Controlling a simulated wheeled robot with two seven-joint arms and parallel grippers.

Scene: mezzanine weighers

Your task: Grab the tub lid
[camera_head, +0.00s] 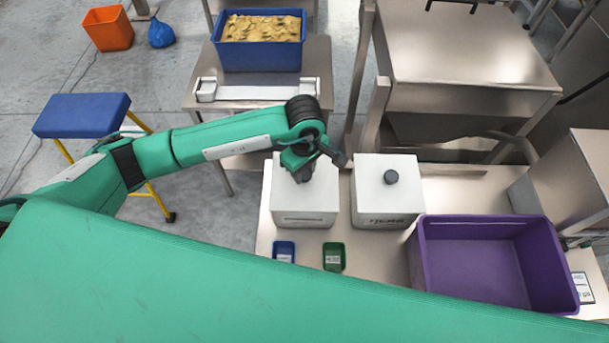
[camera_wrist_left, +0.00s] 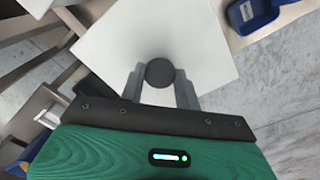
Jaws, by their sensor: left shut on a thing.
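The left white tub (camera_head: 304,219) stands on the steel bench, and its square white lid (camera_head: 320,195) is on top. My left gripper (camera_head: 303,172) comes down over this lid from above. In the left wrist view the lid (camera_wrist_left: 207,45) fills the top middle, and its round black knob (camera_wrist_left: 160,72) sits between the two grey fingers. The gripper is shut on the knob. I cannot tell whether the lid is raised from the tub. The knob is mostly hidden in the head view. My right gripper is not in view.
A second white tub (camera_head: 388,215) with a black knob (camera_head: 390,177) stands close to the right. A purple crate (camera_head: 423,262) is further right. Small blue (camera_head: 284,250) and green (camera_head: 333,256) trays lie in front. A blue bin (camera_head: 262,55) of yellow pieces stands behind.

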